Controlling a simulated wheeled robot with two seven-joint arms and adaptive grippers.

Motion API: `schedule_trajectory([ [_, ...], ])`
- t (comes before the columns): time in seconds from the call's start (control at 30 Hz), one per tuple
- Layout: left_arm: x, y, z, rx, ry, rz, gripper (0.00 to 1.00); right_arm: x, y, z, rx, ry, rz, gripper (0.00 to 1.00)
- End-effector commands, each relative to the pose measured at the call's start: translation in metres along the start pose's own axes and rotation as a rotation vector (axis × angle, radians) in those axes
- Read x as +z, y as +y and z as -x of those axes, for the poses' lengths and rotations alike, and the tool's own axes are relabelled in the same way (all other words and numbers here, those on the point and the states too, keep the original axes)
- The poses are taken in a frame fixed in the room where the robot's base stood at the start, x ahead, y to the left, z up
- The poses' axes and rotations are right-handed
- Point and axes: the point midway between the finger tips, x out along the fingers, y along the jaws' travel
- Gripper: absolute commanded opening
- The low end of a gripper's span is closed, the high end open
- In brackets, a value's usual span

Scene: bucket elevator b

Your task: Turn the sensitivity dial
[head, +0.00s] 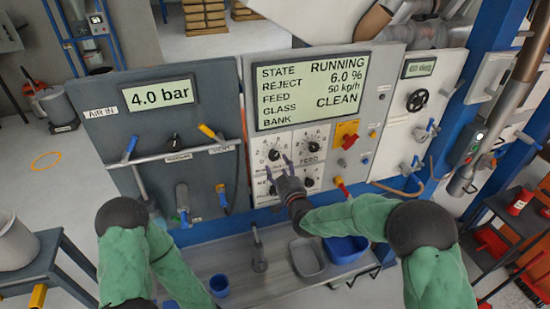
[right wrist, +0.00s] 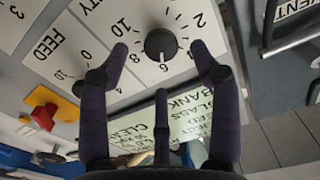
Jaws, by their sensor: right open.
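The sensitivity dial is a round black knob (head: 273,155) on a white plate with a numbered scale, at the upper left of the dial group in the head view. It also shows in the right wrist view (right wrist: 160,44), where a pale mark on it seems to point near the 6. Part of its label, "ITY", shows there. My right gripper (head: 281,162) is open in front of the dial. In the right wrist view its fingertips (right wrist: 158,48) stand on either side of the knob, with gaps to it. My left arm shows, but its gripper is out of view.
The feed dial (head: 310,142) is just right, with more knobs below. A display (head: 312,87) reads RUNNING, REJECT 6.0 %. A yellow-and-red switch (head: 347,135) sits further right. A grey bench (head: 215,258) below holds a blue bowl (head: 345,248) and a grey tray (head: 306,257).

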Motion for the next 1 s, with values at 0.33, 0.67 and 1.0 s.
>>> schedule_trajectory([
  [0.33,0.000,0.002,0.006,0.000,0.001,0.000,0.40,0.000,0.000,-0.043,0.000,0.000,0.000,0.63],
  [0.67,0.000,0.002,0.007,0.000,0.001,0.000,0.40,0.000,0.000,-0.052,0.000,-0.001,-0.001,0.63],
  [1.0,0.000,0.002,0.006,0.000,0.000,0.000,0.40,0.000,0.000,-0.052,0.000,-0.001,-0.001,0.09],
])
